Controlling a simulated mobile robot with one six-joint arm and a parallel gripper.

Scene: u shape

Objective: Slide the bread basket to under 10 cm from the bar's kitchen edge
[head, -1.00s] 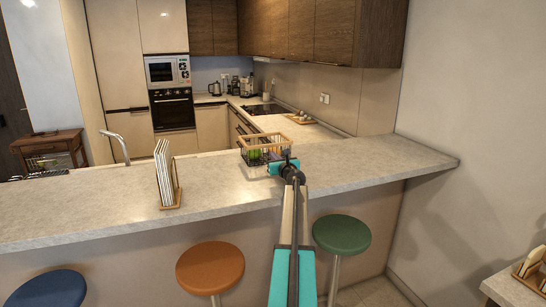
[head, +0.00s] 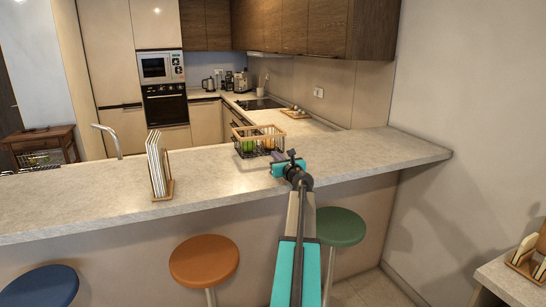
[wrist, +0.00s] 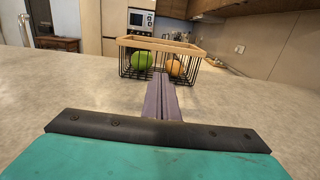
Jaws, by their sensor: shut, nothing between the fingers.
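The bread basket (head: 246,142) is a black wire basket with a light wooden rim, standing upright on the bar (head: 220,173) by its far, kitchen-side edge. In the wrist view the basket (wrist: 128,66) sits straight ahead and holds a green round item (wrist: 141,60) and an orange one (wrist: 174,67). My gripper (head: 279,157) is just above the bar top, on the near right side of the basket. Its fingers (wrist: 160,82) are together and empty, pointing at the basket's near side. I cannot tell whether the tips touch it.
A holder with white upright sheets (head: 159,168) stands on the bar to the left. A tap (head: 108,138) rises behind the bar. Orange (head: 204,262), green (head: 340,227) and blue stools stand in front. The bar top is clear right of my gripper.

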